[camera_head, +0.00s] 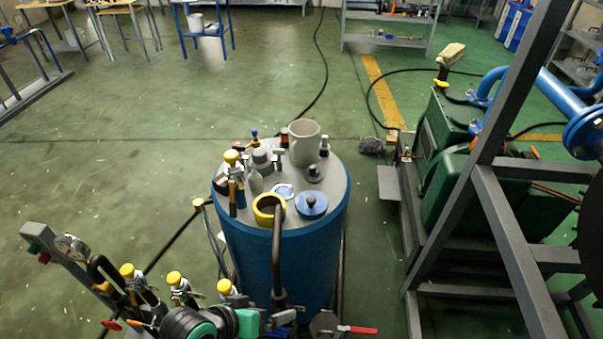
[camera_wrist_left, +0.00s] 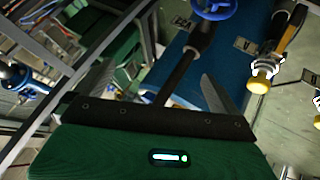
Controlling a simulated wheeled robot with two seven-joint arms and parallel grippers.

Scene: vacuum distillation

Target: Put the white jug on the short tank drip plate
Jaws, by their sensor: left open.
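A pale grey-white open jug (camera_head: 304,146) stands upright at the back of the blue tank's grey top in the head view. My left gripper (camera_head: 283,320) is low at the front of the tank, with its green body showing at the bottom edge. In the left wrist view its two grey fingers (camera_wrist_left: 157,72) are spread, and a dark pipe (camera_wrist_left: 183,75) passes through the view between them; nothing is gripped. A grey round plate (camera_head: 324,325) beside a red-handled valve sits at the tank's foot; I cannot tell whether it is the drip plate. My right gripper is out of view.
Yellow-knobbed valves and a gauge (camera_head: 71,247) stand at lower left. A grey frame (camera_head: 505,225) and green machine are at right. The floor behind is mostly clear.

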